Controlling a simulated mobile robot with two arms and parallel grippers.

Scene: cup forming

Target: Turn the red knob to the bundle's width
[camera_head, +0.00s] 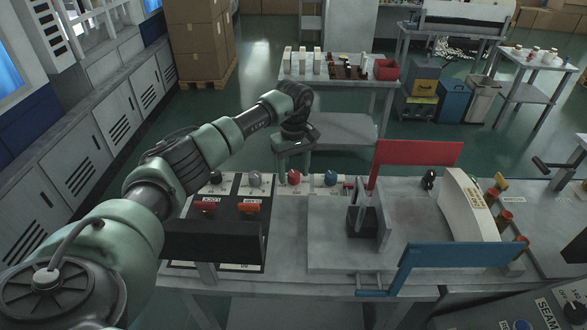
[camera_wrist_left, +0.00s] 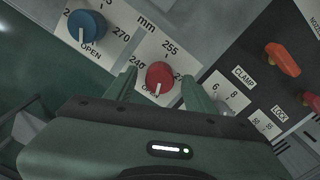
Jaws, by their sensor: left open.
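The red knob (camera_head: 293,176) is on the panel along the table's back edge, between a grey and a blue knob. In the left wrist view the red knob (camera_wrist_left: 159,75) sits on a white dial plate marked in mm, with 255 readable. Its white mark points down toward the word OPEN. My left gripper (camera_wrist_left: 160,92) is open, with one finger on each side of the red knob; I cannot tell whether they touch it. In the head view my left gripper (camera_head: 293,152) is just behind and above the knob. I cannot make out the bundle with certainty.
The blue knob (camera_head: 331,177) and grey knob (camera_head: 255,179) flank the red one closely. A red plate (camera_head: 418,154) and a blue plate (camera_head: 460,255) rise from the fixture on the right.

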